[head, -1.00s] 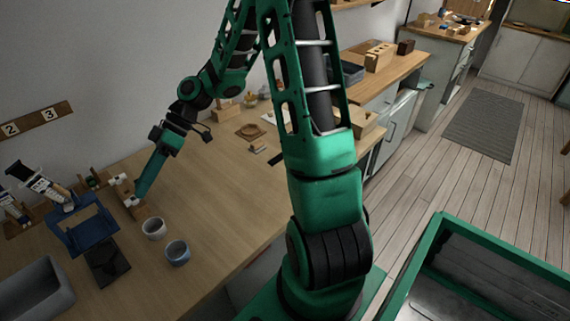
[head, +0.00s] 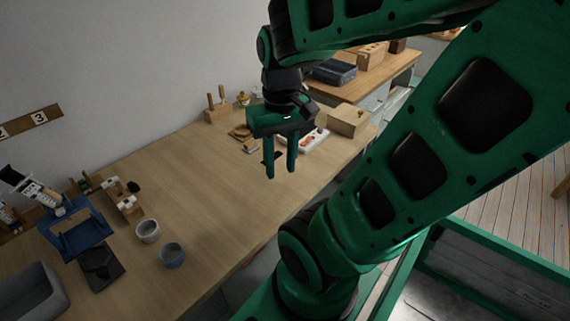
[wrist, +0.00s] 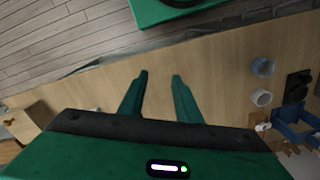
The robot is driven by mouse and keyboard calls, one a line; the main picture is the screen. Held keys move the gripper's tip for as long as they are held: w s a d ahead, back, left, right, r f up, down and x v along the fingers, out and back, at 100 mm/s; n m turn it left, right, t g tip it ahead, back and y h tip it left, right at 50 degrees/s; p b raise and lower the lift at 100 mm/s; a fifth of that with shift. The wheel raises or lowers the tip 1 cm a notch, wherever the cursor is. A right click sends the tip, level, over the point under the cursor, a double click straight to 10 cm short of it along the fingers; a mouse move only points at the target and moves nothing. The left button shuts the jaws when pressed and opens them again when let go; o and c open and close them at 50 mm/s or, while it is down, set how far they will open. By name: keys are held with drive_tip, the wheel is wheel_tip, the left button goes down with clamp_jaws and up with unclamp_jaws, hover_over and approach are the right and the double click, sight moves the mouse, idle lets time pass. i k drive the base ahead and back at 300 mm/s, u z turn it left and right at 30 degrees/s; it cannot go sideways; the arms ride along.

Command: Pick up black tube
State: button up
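My gripper (head: 281,174) is open and empty above the middle of the wooden bench. The wrist view shows its two fingers apart (wrist: 160,77), with only bare bench between them. Another small dark piece (head: 133,187) sits at the small wooden rack (head: 128,204) on the left. It is too small to identify.
A blue stand (head: 78,236), a black tray (head: 100,268), two cups (head: 148,231) (head: 172,255) and a grey bin (head: 35,290) stand at the left. A white tray (head: 305,140) and a wooden box (head: 348,120) lie at the back right. The bench middle is clear.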

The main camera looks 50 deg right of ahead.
sight(31, 188)
drive_tip(key=z, duration=0.4)
drive_tip(key=k, duration=0.9)
drive_tip(key=u, duration=0.75)
drive_tip(key=i, duration=1)
drive_tip(key=z, duration=0.05)
